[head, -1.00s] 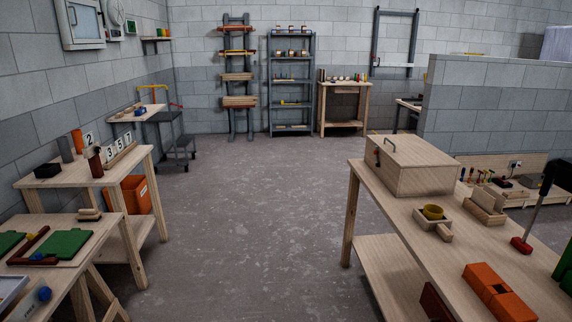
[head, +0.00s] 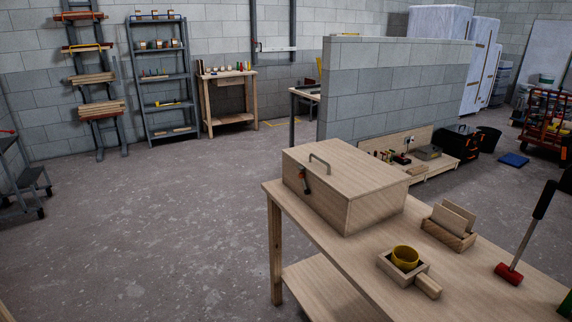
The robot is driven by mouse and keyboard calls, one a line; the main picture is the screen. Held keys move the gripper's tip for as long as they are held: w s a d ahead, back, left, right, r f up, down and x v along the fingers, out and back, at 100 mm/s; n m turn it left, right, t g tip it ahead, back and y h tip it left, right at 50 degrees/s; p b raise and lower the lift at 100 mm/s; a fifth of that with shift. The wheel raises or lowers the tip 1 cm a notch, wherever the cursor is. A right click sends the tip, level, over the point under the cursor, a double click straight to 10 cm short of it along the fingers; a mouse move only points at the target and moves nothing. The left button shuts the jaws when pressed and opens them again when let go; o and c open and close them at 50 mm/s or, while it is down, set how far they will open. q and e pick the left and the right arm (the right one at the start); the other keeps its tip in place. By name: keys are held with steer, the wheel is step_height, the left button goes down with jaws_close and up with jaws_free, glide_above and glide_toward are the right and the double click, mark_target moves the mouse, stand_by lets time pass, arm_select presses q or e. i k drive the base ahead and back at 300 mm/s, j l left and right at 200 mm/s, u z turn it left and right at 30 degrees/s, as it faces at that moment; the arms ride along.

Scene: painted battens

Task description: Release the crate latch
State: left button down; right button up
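The wooden crate (head: 345,185) stands closed at the far left end of the workbench on the right. It has a grey handle (head: 319,160) on its lid. A dark latch with an orange-brown part (head: 305,182) sits on its left-facing front side. The latch is small here, and I cannot tell its exact position. Neither of my grippers shows in the head view.
The workbench (head: 350,275) also holds a yellow cup in a wooden holder (head: 404,258), a slotted wooden block (head: 449,225) and a red-headed mallet (head: 509,273). Open concrete floor (head: 150,230) lies left of the bench. A low block wall (head: 395,90) stands behind it.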

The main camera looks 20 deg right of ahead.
mark_target(301, 175)
steer(key=i+z, duration=0.85)
steer(key=i+j+z, duration=0.45)
steer(key=i+z, duration=0.25)
steer(key=i+l, duration=0.05)
